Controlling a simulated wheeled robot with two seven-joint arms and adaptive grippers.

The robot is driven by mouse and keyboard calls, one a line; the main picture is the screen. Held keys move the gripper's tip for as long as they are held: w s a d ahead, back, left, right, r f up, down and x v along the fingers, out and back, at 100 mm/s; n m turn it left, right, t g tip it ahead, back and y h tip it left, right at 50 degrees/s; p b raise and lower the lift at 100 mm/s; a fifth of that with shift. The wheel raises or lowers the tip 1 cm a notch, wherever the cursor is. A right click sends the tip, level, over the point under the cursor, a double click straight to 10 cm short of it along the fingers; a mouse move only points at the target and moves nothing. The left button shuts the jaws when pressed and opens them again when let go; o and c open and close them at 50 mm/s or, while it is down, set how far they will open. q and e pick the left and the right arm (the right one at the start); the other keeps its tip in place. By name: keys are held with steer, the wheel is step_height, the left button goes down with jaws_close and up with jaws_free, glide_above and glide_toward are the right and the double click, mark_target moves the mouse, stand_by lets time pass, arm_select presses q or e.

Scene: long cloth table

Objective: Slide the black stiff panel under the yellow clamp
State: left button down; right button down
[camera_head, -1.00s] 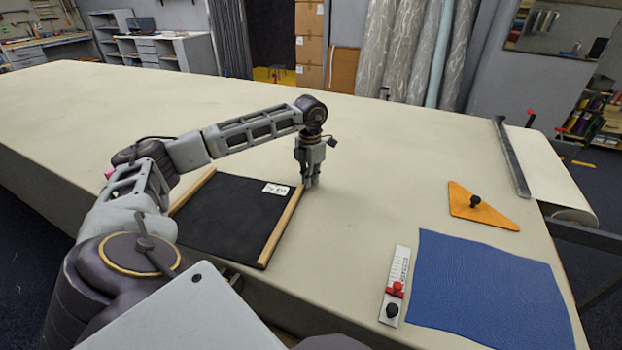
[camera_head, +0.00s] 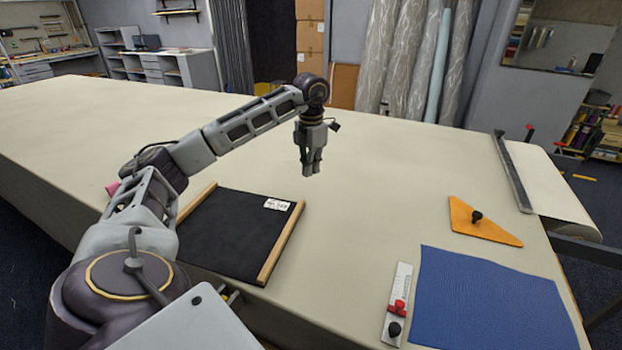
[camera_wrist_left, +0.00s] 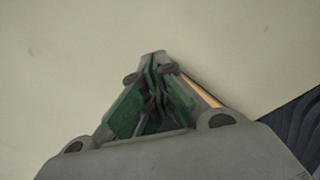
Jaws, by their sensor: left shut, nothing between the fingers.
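The black panel (camera_head: 232,232) lies flat on the cloth table, with a wooden strip along its left and right sides and a white label near its far right corner. My left gripper (camera_head: 312,172) is shut and empty, above the table just beyond that corner. In the left wrist view its fingers (camera_wrist_left: 155,62) are closed together, and part of a wooden strip (camera_wrist_left: 205,92) shows behind them. An orange triangular plate (camera_head: 490,224) with a black knob lies at the right; I cannot tell whether it is the yellow clamp. My right gripper is not in view.
A blue sheet (camera_head: 490,305) lies at the front right, beside a white ruler-like strip (camera_head: 404,282) with red and black knobs. A dark bar (camera_head: 513,172) and white roll (camera_head: 560,195) are at the right end. The middle and far cloth (camera_head: 400,165) are clear.

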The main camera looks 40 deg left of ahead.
arm_select(q)
steer(key=shift+r, duration=1)
